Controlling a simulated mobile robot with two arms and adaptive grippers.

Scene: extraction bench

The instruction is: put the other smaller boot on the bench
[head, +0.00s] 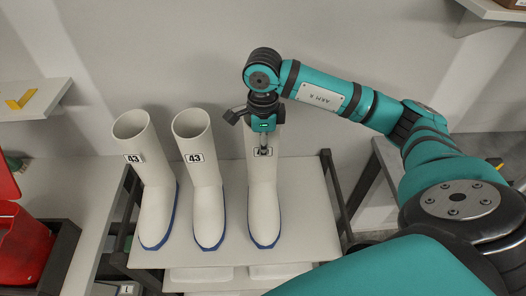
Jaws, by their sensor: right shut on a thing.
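Three white boots with blue soles are side by side at the bench (310,215). The left boot (155,205) and the middle boot (207,205) stand upright on it, each with a label reading 43. The right boot (264,200) is upright, and its sole looks to be on or just above the bench top; I cannot tell which. My right gripper (264,143) is shut on the upper shaft of this right boot, from above. It covers part of that boot's label, so the number cannot be read. My left gripper is out of view.
A red container (22,245) stands at the left edge in a dark tray. A shelf with a yellow item (22,99) is at the upper left. The bench has dark side rails (333,190). Bare bench top lies right of the right boot.

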